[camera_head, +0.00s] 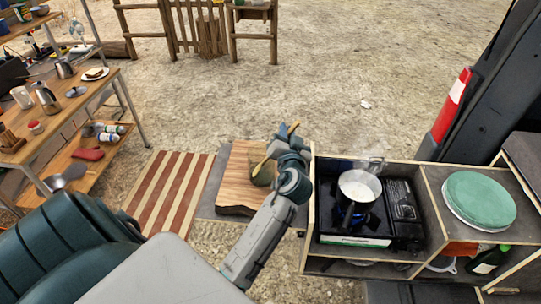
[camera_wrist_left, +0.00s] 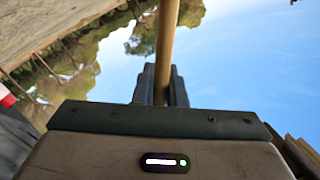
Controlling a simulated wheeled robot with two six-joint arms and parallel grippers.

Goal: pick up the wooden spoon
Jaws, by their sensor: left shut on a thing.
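The wooden spoon (camera_head: 261,164) shows in the head view as a thin, light-brown piece slanting beside my left gripper (camera_head: 287,136). In the left wrist view, its straight wooden handle (camera_wrist_left: 167,40) runs up between the fingers of my left gripper (camera_wrist_left: 160,88), which is shut on it. The spoon is above or near the cutting board; the exact gap cannot be told. My wrist hides part of it. My right gripper is not in view.
A wooden cutting board (camera_head: 236,193) lies left of my gripper, with an olive-coloured object (camera_head: 264,174) on it. To the right, a gas stove (camera_head: 403,208) carries a pan (camera_head: 358,187), with green plates (camera_head: 480,200) beyond. A shelf (camera_head: 108,83) with kitchenware stands at left.

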